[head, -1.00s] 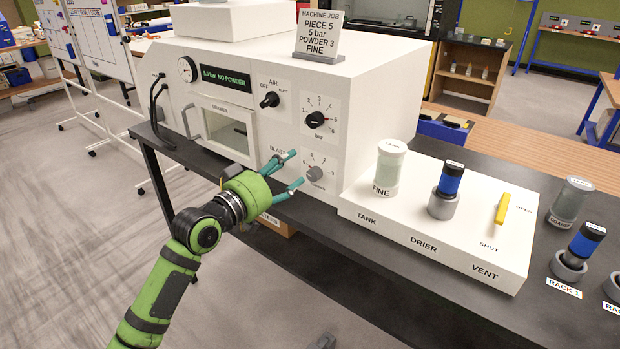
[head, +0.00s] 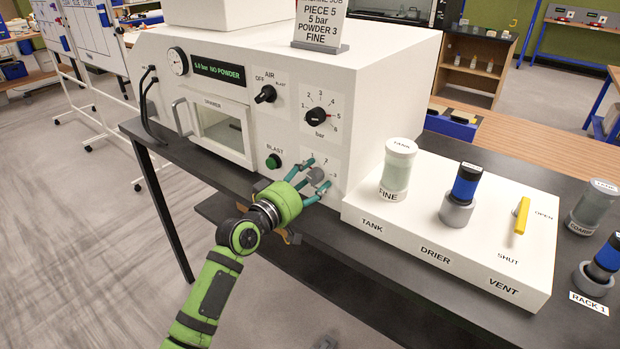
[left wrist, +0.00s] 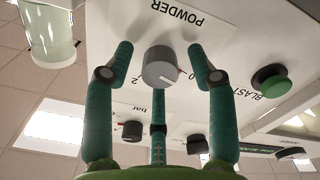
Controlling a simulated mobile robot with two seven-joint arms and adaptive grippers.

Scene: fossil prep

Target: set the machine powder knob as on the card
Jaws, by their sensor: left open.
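The grey powder knob (head: 316,175) is on the lower right of the white machine's front (head: 345,150). The fingers hide part of the scale. The card (head: 320,22) on top of the machine reads piece 5, 5 bar, powder 3, fine. My right gripper is not in view.
The green blast button (head: 273,161) is just left of my gripper. Above are the bar knob (head: 317,115) and air knob (head: 265,94). A white unit with the FINE jar (head: 397,168) stands close on the right.

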